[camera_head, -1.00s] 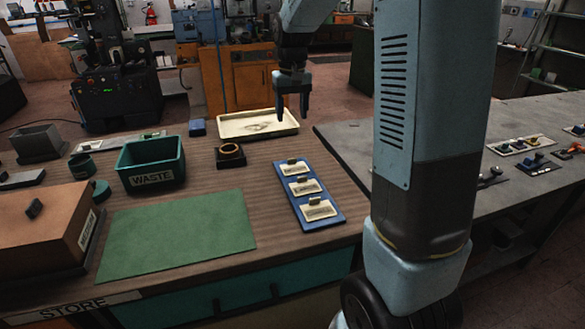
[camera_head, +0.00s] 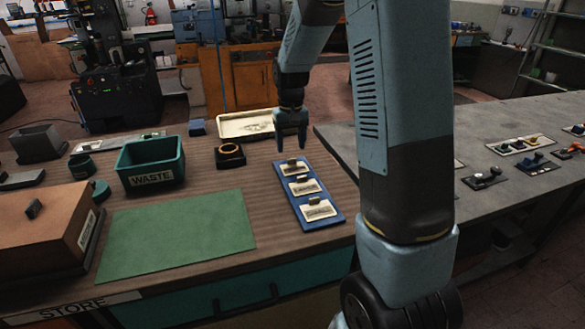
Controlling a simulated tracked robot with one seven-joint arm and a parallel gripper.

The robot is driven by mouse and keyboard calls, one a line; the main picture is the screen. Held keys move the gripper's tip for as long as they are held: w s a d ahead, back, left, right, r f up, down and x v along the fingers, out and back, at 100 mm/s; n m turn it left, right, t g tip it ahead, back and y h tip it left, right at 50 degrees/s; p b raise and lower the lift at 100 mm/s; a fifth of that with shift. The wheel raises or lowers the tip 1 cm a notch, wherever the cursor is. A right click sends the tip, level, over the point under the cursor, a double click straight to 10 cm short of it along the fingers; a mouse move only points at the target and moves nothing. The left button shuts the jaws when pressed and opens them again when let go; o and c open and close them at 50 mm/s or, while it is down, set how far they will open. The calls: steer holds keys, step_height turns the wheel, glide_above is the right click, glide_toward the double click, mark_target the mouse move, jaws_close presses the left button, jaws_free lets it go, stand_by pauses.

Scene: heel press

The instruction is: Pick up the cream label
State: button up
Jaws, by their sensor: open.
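Three cream labels lie in a row on a blue board on the wooden bench: a far one (camera_head: 287,170), a middle one (camera_head: 304,188) and a near one (camera_head: 319,211). Each has dark print, too small to read, and a small knob-like grip at its far edge. The blue board (camera_head: 333,219) lies near the bench's right edge. My gripper (camera_head: 291,148) points down, open and empty, with its fingertips just beyond the far label in the picture. I cannot tell how high above the bench they are.
A cream tray (camera_head: 226,131) lies behind my gripper. A dark block with a round ring (camera_head: 229,154) stands left of the board. Further left are a green WASTE bin (camera_head: 152,181) and a green mat (camera_head: 178,234). A grey table (camera_head: 400,140) adjoins at right.

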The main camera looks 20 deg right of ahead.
mark_target(294, 166)
steer(key=shift+s+f, duration=0.15)
steer(key=shift+f, duration=0.95)
steer(key=shift+s+f, duration=0.1)
steer(key=shift+f, duration=1)
steer(key=shift+c, duration=0.4)
steer(key=c, duration=0.8)
steer(key=shift+c, duration=0.2)
steer(key=shift+r, duration=0.15)
